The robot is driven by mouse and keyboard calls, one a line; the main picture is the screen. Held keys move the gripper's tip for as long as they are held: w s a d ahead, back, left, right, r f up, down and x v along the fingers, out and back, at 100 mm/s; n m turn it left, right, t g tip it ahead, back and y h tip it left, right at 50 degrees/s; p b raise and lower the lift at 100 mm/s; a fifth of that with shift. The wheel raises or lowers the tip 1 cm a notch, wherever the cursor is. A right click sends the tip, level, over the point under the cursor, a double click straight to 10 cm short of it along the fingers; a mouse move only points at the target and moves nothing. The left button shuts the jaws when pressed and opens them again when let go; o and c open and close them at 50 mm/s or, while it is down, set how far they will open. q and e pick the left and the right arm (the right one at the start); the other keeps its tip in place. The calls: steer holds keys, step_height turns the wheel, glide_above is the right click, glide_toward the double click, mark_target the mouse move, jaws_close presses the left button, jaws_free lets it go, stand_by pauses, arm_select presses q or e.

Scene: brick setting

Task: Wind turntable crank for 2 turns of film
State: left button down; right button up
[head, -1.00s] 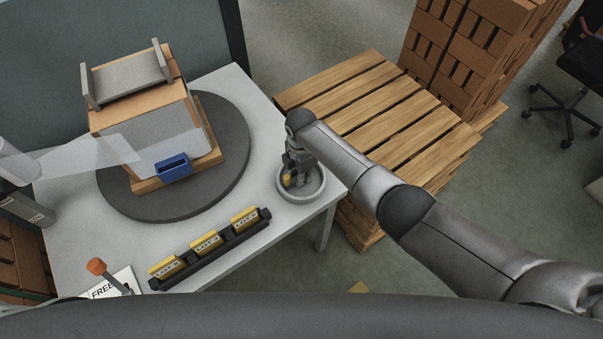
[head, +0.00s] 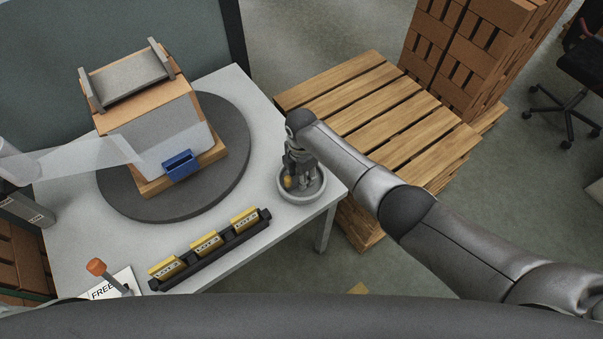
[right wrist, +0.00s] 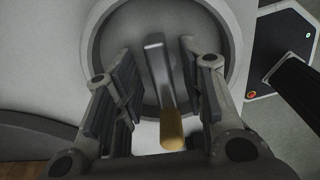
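The dark round turntable (head: 232,165) on the grey table bears a stack of bricks (head: 143,185) with a grey bracket on top and a blue clip (head: 180,164) on its front. Clear film (head: 85,155) runs from a roll (head: 14,165) at the left edge to the stack. The crank dish (head: 302,194) is at the table's right corner. My right gripper (head: 298,180) points down over it. In the right wrist view, its fingers (right wrist: 160,95) stand open on both sides of the crank arm (right wrist: 157,65) and yellow handle (right wrist: 172,130), with gaps visible. My left gripper is out of view.
A black rack (head: 215,249) with yellow lot tags lies along the table's front. An orange-knobbed lever (head: 96,267) stands by a "FREE" label at lower left. A wooden pallet (head: 380,110) and stacked bricks (head: 460,50) stand beyond the table.

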step_height(320, 180, up, 12)
stand_by(0.7)
stand_by(0.4)
